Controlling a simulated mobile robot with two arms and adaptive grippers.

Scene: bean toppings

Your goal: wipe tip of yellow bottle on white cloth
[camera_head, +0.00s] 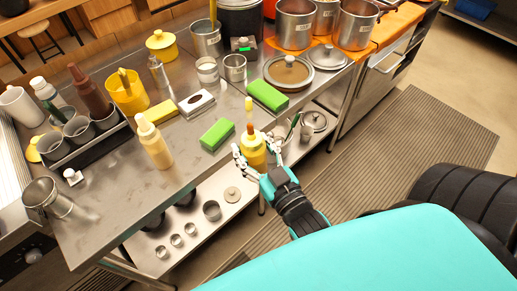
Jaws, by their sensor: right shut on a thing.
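My right gripper (256,158) is shut around a yellow bottle (252,151) with an orange-brown tip. It holds the bottle roughly upright at the front edge of the steel table (120,188). The gripper partly hides the lower part of the bottle. A paler yellow squeeze bottle (156,147) with a whitish cap stands on the table to the left. I cannot make out a white cloth for sure; a small white rectangular item (184,110) with a dark middle lies farther back on the table. My left gripper is not in view.
Green sponges (217,134) (267,95) lie near the bottle, and a yellow block (161,109) lies farther left. A dark rack (91,146) with metal cups stands at left. Large pots (295,25) stand at the back right. The front left tabletop is mostly clear.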

